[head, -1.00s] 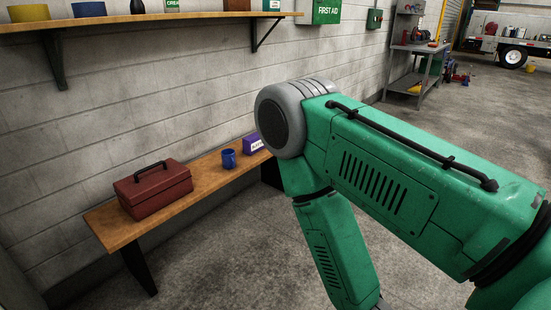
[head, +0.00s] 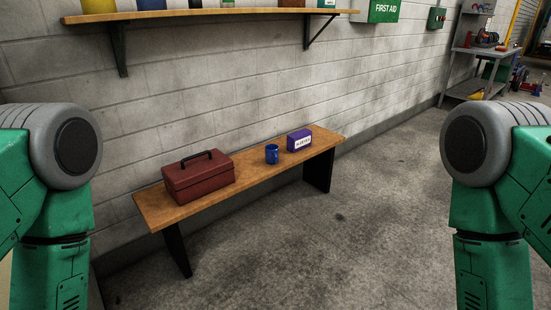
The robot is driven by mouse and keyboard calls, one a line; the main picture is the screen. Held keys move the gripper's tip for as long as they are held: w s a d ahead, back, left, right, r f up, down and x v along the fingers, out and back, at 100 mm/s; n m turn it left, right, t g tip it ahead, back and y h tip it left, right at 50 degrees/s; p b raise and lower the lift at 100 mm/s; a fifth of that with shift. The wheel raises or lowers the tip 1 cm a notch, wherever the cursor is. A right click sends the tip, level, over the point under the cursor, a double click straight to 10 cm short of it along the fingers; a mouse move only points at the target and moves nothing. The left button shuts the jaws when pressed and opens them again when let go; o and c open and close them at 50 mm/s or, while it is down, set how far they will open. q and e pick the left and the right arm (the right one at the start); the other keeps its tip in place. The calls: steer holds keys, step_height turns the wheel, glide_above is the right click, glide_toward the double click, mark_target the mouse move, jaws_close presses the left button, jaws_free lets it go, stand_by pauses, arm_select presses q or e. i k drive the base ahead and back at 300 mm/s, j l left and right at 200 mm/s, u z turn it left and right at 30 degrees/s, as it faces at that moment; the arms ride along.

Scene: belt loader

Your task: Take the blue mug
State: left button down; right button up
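The blue mug (head: 272,154) stands upright on a wooden bench (head: 168,211) against the wall. It sits between a dark red toolbox (head: 199,178) on its left and a small purple box with a white label (head: 299,140) on its right, apart from both. Both of my green arms show at the left and right edges of the head view, bent downward at their grey joints. Both grippers are below the frame, so I cannot see them. Nothing touches the mug.
A shelf (head: 215,14) with containers runs along the wall above the bench. A green first aid box (head: 384,10) hangs to its right. A grey metal workbench (head: 474,70) stands at the back right. The concrete floor (head: 330,240) before the bench is clear.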

mark_target(273, 156)
steer(key=i+l, duration=0.2)
steer(key=i, duration=0.25)
steer(key=i+l, duration=0.2)
steer(key=i, duration=0.3)
steer(key=i+l+u, duration=0.1)
steer(key=i, duration=0.35)
steer(key=i+l, duration=0.3)
steer(key=i, duration=0.15)
steer(key=i+l, duration=0.25)
steer(key=i, duration=0.2)
steer(key=i+l+u, duration=0.1)
steer(key=i, duration=0.35)
steer(key=l, duration=0.1)
